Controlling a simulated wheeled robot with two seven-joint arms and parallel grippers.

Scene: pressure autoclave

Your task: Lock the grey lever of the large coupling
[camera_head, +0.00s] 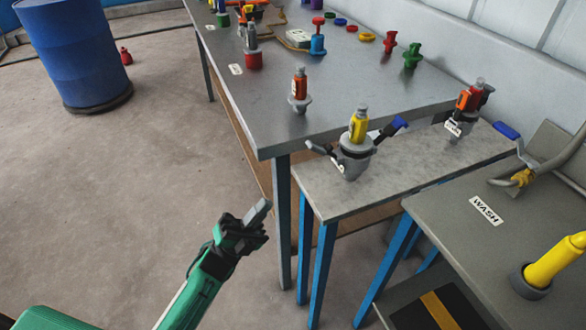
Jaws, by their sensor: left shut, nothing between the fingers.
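A grey coupling (353,157), which appears to be the large one, stands on the small blue-legged bench with a yellow bottle-shaped piece (359,125) upright in it. A dark grey lever (321,149) sticks out to its left, and a blue-ended handle (393,127) sticks out to its right. From this angle I cannot tell whether the lever is locked. My left gripper (261,211) is shut and empty over the floor, in front of the bench and to the lower left of the coupling, touching nothing. My right gripper is not in view.
A second coupling (467,107) with an orange piece stands further right on the bench. The steel table (275,105) behind carries several coloured fittings. A grey WASH counter (455,200) with a yellow cylinder (556,260) stands at right. Floor at left is clear up to a blue barrel (75,50).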

